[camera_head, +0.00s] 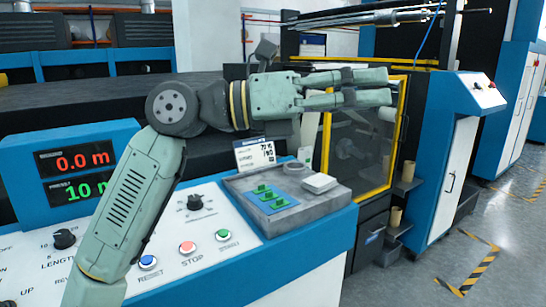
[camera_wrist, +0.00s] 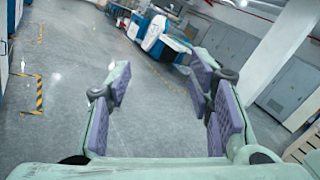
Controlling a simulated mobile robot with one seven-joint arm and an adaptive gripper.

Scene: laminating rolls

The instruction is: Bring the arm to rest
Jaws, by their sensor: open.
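My arm rises from the bottom left of the head view and bends at an elbow. My gripper (camera_head: 388,87) extends to the right, level, above the control console (camera_head: 290,272). In the wrist view my gripper (camera_wrist: 165,105) shows both fingers with purple pads spread wide apart. It is open, and nothing is between the pads. The gripper is in the air and appears to touch nothing. Beyond the fingers the wrist view shows the floor and distant machines.
The console carries a display (camera_head: 85,165) reading 0.0 m, knobs, coloured buttons and a grey tray (camera_head: 325,200) with green pieces. A yellow-framed machine door (camera_head: 327,150) stands behind the gripper. A blue and white cabinet (camera_head: 455,170) is to the right. Open floor (camera_head: 410,290) lies at lower right.

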